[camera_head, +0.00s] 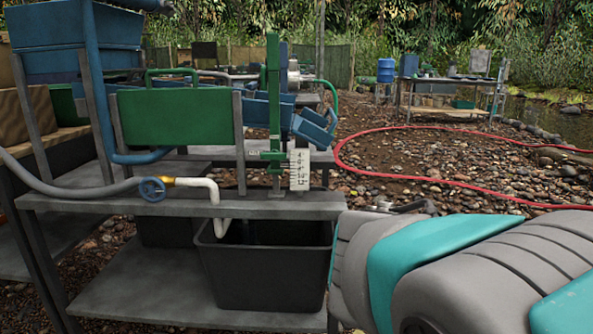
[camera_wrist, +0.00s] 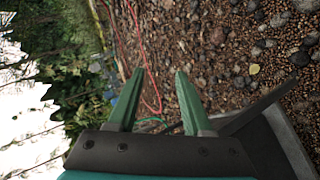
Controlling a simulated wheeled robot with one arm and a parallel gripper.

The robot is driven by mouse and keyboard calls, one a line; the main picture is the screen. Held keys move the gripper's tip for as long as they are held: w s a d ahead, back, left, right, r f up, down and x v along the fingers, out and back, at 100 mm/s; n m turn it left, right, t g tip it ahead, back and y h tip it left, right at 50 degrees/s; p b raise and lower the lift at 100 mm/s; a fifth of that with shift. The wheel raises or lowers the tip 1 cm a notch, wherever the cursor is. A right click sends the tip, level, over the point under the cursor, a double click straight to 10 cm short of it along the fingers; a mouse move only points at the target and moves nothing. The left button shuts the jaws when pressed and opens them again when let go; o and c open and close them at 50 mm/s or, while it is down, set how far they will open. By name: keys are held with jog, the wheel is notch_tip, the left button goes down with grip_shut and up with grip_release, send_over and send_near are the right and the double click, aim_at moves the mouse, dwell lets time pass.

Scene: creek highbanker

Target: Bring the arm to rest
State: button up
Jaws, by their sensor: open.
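My gripper (camera_wrist: 158,90) shows in the wrist view with its two green fingers apart and nothing between them. Beyond the fingers lie pebbly ground and a red hose (camera_wrist: 150,88). In the head view my grey and teal arm fills the lower right, to the right of the bench (camera_head: 270,207). The gripper itself cannot be made out in the head view.
The bench carries a green panel (camera_head: 175,118), a green post with a scale plate (camera_head: 299,170) and a blue valve wheel (camera_head: 152,190). A black tub (camera_head: 265,270) stands below. A red hose (camera_head: 385,181) curves over open gravel. A work table (camera_head: 440,110) stands farther back.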

jog(key=s+d+f+m+g+y, duration=0.1)
jog(key=s+d+f+m+g, duration=0.25)
jog(key=s+f, duration=0.5)
jog(key=s+a+f+m+g+y, duration=0.1)
jog(key=s+a+f+g+y, duration=0.25)
jog(key=s+a, duration=0.45)
jog(key=s+a+f+m+g+y, duration=0.1)
jog(key=s+a+f+g+y, duration=0.3)
jog(key=s, duration=0.9)
jog(key=s+p+v, duration=0.3)
jog(key=p+v, duration=1.1)
jog(key=p, duration=0.1)
jog(key=shift+r+t+y, duration=0.4)
jog(key=shift+r+y, duration=0.05)
jog(key=shift+w, duration=0.2)
